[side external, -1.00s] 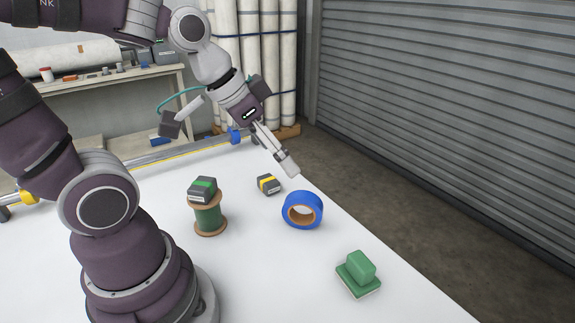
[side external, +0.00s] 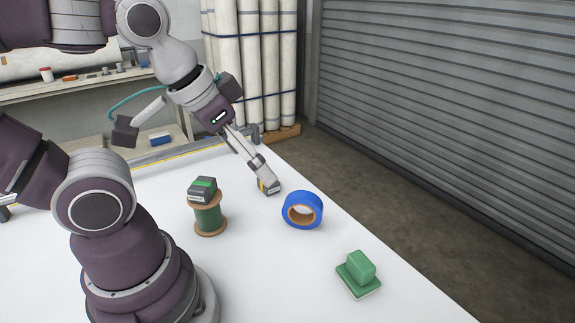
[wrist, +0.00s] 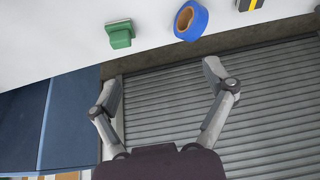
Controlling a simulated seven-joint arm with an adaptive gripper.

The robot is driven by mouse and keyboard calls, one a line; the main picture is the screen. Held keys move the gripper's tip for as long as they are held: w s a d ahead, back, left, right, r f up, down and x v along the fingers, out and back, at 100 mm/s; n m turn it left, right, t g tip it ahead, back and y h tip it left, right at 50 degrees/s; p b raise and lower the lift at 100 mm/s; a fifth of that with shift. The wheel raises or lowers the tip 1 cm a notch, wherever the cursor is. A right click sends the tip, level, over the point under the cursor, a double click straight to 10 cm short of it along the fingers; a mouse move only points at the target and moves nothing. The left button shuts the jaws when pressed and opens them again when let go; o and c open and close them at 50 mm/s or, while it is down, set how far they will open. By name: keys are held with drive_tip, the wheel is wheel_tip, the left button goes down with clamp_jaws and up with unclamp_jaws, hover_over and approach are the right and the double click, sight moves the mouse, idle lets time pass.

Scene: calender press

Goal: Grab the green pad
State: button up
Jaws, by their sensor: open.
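The green pad (side external: 358,274), a flat block with a raised green grip on top, sits on the white table at the front right in the side view. It shows at the upper left of the wrist view (wrist: 120,34), ahead of and apart from my fingers. My gripper (side external: 266,184) is over the far part of the table, beyond the blue tape roll from the pad. In the wrist view my gripper (wrist: 161,85) has its fingers spread wide with nothing between them.
The blue tape roll (side external: 302,210) stands between my gripper and the pad. A yellow-and-black block (side external: 264,187) is mostly hidden behind my fingers; it shows partly in the wrist view (wrist: 250,4). A green spool (side external: 208,217) carries a dark, green-striped block (side external: 203,189). Table around the pad is clear.

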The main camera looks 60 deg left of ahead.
drive_tip(key=shift+o, duration=0.3)
drive_tip(key=m+g, duration=0.6)
drive_tip(key=m, duration=1.3)
hover_over(362, 261)
drive_tip(key=f, duration=1)
drive_tip(key=shift+w+a, duration=0.1)
drive_tip(key=shift+a, duration=0.2)
drive_tip(key=f, duration=1)
drive_tip(key=shift+d+f, duration=0.3)
drive_tip(key=shift+f, duration=0.05)
drive_tip(key=shift+c, duration=0.3)
drive_tip(key=c, duration=1.2)
